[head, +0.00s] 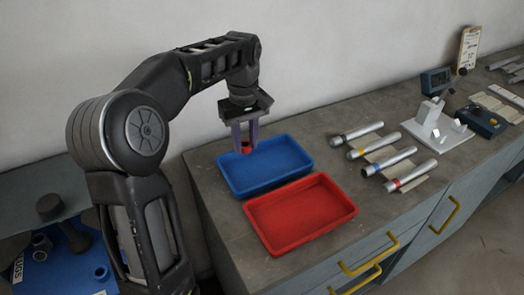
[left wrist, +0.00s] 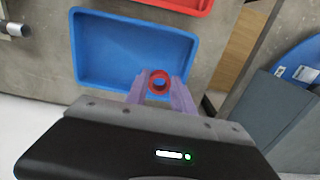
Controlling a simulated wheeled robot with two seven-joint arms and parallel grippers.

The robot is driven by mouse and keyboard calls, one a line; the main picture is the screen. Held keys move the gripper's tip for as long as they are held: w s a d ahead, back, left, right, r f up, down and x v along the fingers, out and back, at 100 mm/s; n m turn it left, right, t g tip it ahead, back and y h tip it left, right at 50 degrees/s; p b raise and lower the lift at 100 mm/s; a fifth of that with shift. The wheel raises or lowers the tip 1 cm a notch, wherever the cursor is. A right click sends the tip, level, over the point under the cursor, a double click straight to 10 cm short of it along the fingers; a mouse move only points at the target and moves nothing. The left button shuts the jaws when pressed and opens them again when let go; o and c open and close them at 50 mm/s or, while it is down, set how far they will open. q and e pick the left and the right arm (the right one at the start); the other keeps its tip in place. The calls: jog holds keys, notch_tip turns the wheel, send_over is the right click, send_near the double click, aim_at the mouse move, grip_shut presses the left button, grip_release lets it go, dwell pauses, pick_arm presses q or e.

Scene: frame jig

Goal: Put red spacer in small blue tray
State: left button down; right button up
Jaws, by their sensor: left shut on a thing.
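The red spacer (left wrist: 159,82) is a small ring held between the fingertips of my left gripper (left wrist: 160,88) in the left wrist view. In the head view the spacer (head: 246,149) shows as a small red spot at the tips of my left gripper (head: 244,145). The small blue tray (head: 264,166) is empty and lies under and beside the gripper. In the head view the spacer appears at the tray's back left edge. In the left wrist view it overlaps the lower right part of the tray (left wrist: 125,50). Its height above the tray is hard to tell. My right gripper is not in view.
A red tray (head: 300,212) lies in front of the blue one. Several metal cylinders with coloured bands (head: 362,132) lie to the right. A white jig (head: 436,130) stands farther right. A blue lugs container (head: 62,262) is at lower left.

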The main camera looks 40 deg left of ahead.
pick_arm(q)
jog(key=shift+w+a+r, duration=0.15)
jog(key=shift+a, duration=0.05)
send_over(247, 176)
jog(key=shift+f+p, duration=0.4)
jog(key=shift+f, duration=2.7)
jog(key=shift+f+p, duration=0.3)
jog(key=shift+f, duration=1.6)
jog(key=shift+f, duration=0.25)
jog(key=c, duration=1.1)
grip_release()
jog(key=shift+r, duration=0.1)
